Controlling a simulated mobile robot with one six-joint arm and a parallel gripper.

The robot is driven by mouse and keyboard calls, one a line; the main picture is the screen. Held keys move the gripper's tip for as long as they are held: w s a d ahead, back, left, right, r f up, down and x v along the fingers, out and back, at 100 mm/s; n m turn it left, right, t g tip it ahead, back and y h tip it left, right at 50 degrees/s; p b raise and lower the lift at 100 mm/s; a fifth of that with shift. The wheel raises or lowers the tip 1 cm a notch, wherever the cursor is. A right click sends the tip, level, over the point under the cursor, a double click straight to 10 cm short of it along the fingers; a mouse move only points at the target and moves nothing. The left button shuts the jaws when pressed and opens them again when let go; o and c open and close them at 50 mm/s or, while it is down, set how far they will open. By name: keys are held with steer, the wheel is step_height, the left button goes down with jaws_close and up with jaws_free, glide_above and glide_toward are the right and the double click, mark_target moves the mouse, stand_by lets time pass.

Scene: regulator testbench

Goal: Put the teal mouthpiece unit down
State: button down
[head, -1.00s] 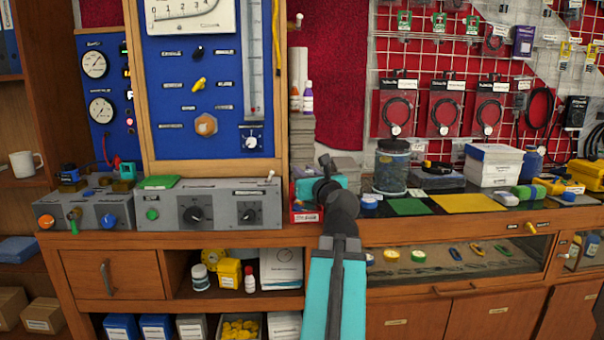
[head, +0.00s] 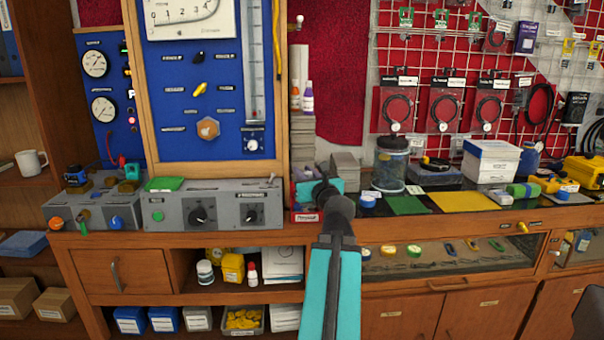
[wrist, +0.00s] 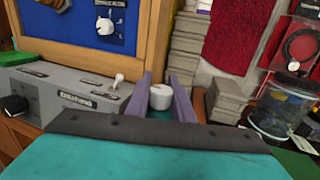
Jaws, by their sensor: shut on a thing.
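My gripper (wrist: 161,95) has its two grey-purple fingers closed on a pale, rounded piece, the visible part of the mouthpiece unit (wrist: 160,97).
The grey control box (head: 212,205) with knobs and a toggle switch stands close on the left. Stacked grey blocks (head: 303,145) rise behind. A glass jar (head: 391,165), a green mat (head: 405,205) and a yellow mat (head: 458,202) are to the right. The mats look bare.

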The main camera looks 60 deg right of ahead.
steer(key=shift+w+d+r+p, duration=0.15)
steer(key=shift+d+p, duration=0.25)
steer(key=shift+p, duration=2.1)
steer(key=w+d+f, duration=0.3)
steer(key=w+d, duration=0.3)
steer(key=d, duration=0.3)
steer(key=shift+w+f+p, duration=0.25)
steer(key=shift+p, duration=0.05)
steer(key=f, duration=0.4)
steer(key=shift+w+d+b, duration=0.1)
steer(key=shift+d+b, duration=0.15)
steer(key=shift+b, duration=0.1)
steer(key=shift+f, duration=0.1)
